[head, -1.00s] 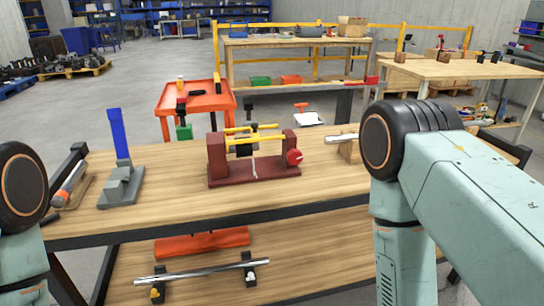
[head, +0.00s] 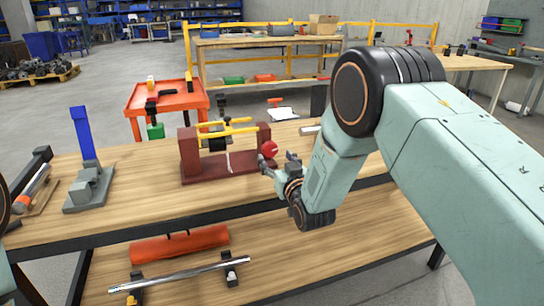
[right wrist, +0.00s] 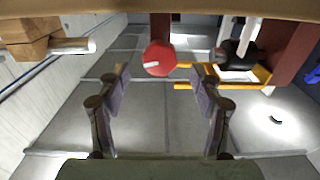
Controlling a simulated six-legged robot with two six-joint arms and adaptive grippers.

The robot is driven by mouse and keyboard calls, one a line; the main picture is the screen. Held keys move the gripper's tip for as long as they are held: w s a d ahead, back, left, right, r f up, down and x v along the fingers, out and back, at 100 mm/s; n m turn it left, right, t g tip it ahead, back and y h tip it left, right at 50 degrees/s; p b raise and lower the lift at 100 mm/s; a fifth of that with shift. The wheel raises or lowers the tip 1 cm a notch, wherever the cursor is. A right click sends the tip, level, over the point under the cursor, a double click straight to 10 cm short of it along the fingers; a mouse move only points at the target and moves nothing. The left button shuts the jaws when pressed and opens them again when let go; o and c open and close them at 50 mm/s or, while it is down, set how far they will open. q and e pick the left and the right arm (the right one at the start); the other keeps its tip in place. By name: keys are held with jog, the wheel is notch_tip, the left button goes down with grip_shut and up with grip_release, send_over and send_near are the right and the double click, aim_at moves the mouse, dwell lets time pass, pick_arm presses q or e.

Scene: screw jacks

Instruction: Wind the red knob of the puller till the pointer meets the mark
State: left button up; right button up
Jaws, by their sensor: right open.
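The puller (head: 222,172) stands on the wooden bench, a dark red frame with two uprights and yellow bars between them. Its red knob (head: 269,149) is on the outer side of the right upright. A thin white pointer (head: 229,160) shows low in the middle of the frame; I cannot make out the mark. My right gripper (head: 279,162) is open and empty, just in front of and below the knob. In the right wrist view the red knob (right wrist: 159,58), with a white stripe, lies ahead between the open fingertips (right wrist: 159,82), apart from them. My left gripper is out of view.
A grey stand with a blue post (head: 84,135) is on the bench at left. A metal rod in a wooden block (right wrist: 62,46) is beside the knob. A lower shelf (head: 300,240) holds a chrome bar (head: 180,273) and an orange roll (head: 180,245).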

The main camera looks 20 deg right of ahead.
aim_at(271, 152)
jog(key=w, duration=0.3)
jog(key=shift+w+f+b, duration=0.25)
jog(key=shift+f+b, duration=0.05)
jog(key=shift+b, duration=0.1)
jog(key=shift+w+r, duration=0.2)
jog(key=shift+w, duration=0.05)
jog(key=shift+w+a+f, duration=0.1)
jog(key=c, duration=1.1)
